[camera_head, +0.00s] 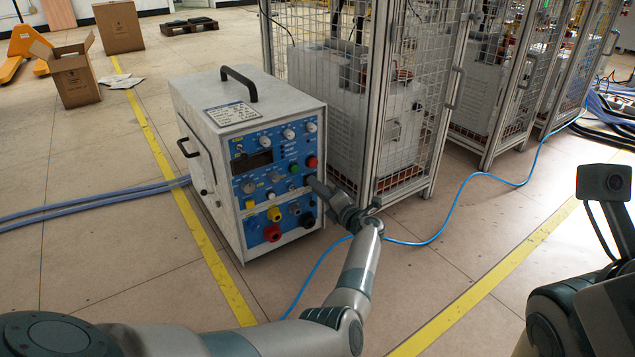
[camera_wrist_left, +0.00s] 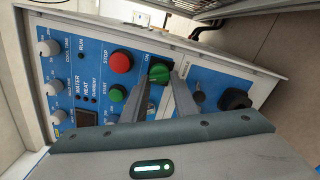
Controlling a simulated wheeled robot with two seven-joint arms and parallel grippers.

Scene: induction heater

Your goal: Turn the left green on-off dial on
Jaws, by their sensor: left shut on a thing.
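The green dial (camera_wrist_left: 158,72) sits on the blue panel beside the word ON in the left wrist view. My left gripper (camera_wrist_left: 159,80) has one finger on each side of it and is shut on it. In the head view my left gripper (camera_head: 317,186) is at the right side of the heater's front panel and hides the dial. The heater (camera_head: 205,165) is a white box with a blue panel (camera_head: 265,217). Parts of my right arm show at the right edge of the head view, but I see no right gripper fingers.
A red button (camera_wrist_left: 120,62) and a green button (camera_wrist_left: 117,94) sit close to the dial, with a black knob (camera_wrist_left: 235,99) on its other side. A wire-mesh cage (camera_head: 362,110) stands right behind the heater. A blue cable (camera_head: 455,205) crosses the floor.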

